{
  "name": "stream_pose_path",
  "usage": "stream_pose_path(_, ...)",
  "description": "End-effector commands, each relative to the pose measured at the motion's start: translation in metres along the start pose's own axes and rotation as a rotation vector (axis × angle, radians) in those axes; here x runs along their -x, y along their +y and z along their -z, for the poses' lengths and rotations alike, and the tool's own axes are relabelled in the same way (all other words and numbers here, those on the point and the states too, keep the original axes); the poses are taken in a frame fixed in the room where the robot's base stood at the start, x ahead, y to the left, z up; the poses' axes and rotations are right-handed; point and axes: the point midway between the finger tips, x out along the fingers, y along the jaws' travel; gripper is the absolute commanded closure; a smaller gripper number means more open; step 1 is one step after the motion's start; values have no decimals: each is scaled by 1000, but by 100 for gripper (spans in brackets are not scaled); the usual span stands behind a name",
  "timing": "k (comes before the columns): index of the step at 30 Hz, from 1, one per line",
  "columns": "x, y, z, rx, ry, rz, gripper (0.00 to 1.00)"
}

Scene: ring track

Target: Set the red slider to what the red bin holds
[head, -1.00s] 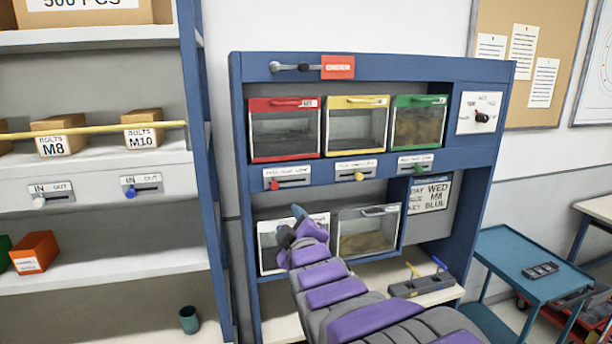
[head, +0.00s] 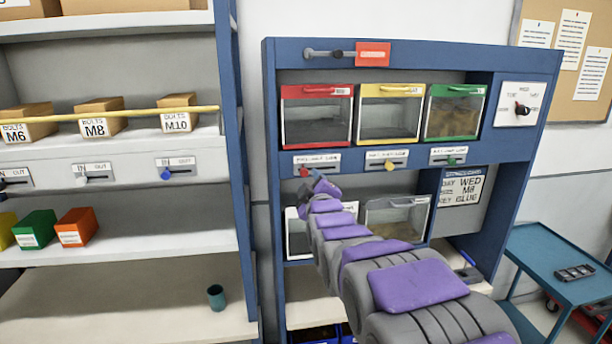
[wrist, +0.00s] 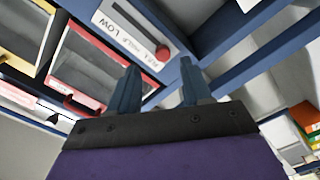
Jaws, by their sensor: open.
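The red bin (head: 317,119) is at the upper left of the blue cabinet, with a clear front; grey shows inside, darker low down, but I cannot tell how full it is. Below it is the red slider's knob (head: 304,172), at the left end of its slot under a label reading FULL, HALF, LOW. In the wrist view the red knob (wrist: 162,52) is by the FULL end of the label. My gripper (head: 322,184) is just below and right of the knob in the head view. In the wrist view its two fingers are apart and empty, with the knob beyond the gap.
Yellow (head: 390,115) and green (head: 455,112) bins stand beside the red one, with yellow (head: 390,167) and green (head: 452,162) knobs below. Clear-front lower bins (head: 395,220) sit behind my arm. A shelf unit's blue post (head: 238,150) stands at left.

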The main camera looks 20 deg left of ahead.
Motion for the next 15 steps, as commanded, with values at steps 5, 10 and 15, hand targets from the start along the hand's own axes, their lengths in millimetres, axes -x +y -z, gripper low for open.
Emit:
stream_pose_path(5, -26, -4, 1, 2, -1, 5, 51)
stream_pose_path(10, -46, -4, 1, 2, -1, 3, 51)
stream_pose_path(15, -56, -2, 0, 0, -1, 3, 51)
